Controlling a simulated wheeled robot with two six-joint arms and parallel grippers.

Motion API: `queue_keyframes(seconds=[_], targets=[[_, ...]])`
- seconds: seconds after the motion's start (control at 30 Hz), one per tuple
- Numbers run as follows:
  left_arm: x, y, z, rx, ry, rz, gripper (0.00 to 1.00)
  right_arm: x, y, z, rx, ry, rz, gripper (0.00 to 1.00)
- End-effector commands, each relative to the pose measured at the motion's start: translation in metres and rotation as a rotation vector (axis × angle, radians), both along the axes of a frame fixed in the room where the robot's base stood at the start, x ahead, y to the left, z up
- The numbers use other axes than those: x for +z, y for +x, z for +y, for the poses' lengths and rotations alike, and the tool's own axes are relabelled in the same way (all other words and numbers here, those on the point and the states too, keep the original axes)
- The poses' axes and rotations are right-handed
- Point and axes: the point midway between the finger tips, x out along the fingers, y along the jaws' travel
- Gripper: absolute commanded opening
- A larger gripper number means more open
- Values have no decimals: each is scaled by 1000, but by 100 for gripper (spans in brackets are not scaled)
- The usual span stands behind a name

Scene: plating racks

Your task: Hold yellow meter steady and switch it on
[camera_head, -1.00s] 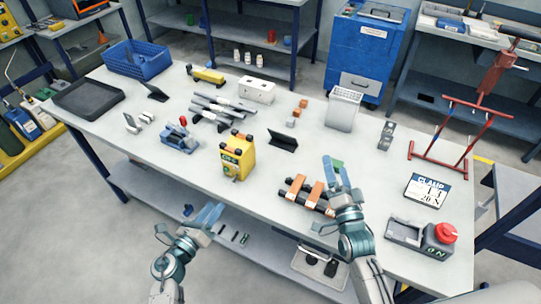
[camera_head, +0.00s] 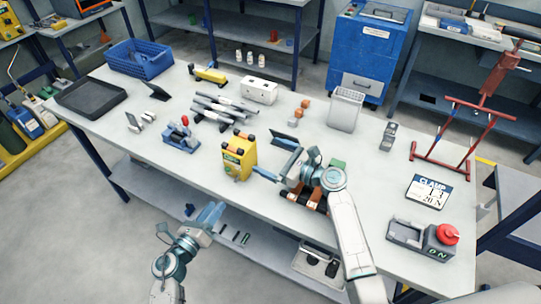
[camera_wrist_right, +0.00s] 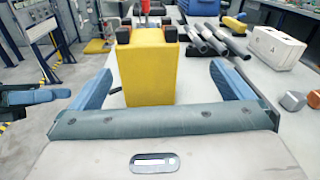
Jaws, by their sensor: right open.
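The yellow meter (camera_head: 239,155) stands upright on the table, with dark corner bumpers and a green face toward the table's front edge. My right gripper (camera_head: 276,162) is open just to the right of the meter, its blue fingers pointing at it. In the right wrist view the meter (camera_wrist_right: 147,72) stands ahead between the open fingers (camera_wrist_right: 160,88), and I cannot tell that either finger touches it. My left gripper (camera_head: 208,218) is in front of the table's front edge, below the tabletop and apart from the meter. Its jaw opening is too small to judge. The meter's switch cannot be made out.
Orange-and-black clamped bars (camera_head: 307,196) lie under my right arm. A dark stand (camera_head: 284,138) is close behind the right gripper. A blue vise-like tool (camera_head: 181,138) stands left of the meter. A red button box (camera_head: 441,238) and clamp sign (camera_head: 428,191) are at the right.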

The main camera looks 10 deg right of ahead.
Motion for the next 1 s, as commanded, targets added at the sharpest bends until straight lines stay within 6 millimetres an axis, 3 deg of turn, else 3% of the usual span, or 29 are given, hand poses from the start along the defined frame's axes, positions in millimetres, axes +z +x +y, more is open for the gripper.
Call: queue_keyframes(seconds=[0.27,0.73,1.0], targets=[[0,0,0,0,0,0,36,12,-2,14,86,108,41,100],[0,0,0,0,0,0,36,12,44,77,86,107,41,100],[0,0,0,0,0,0,36,11,57,94,84,105,40,100]])
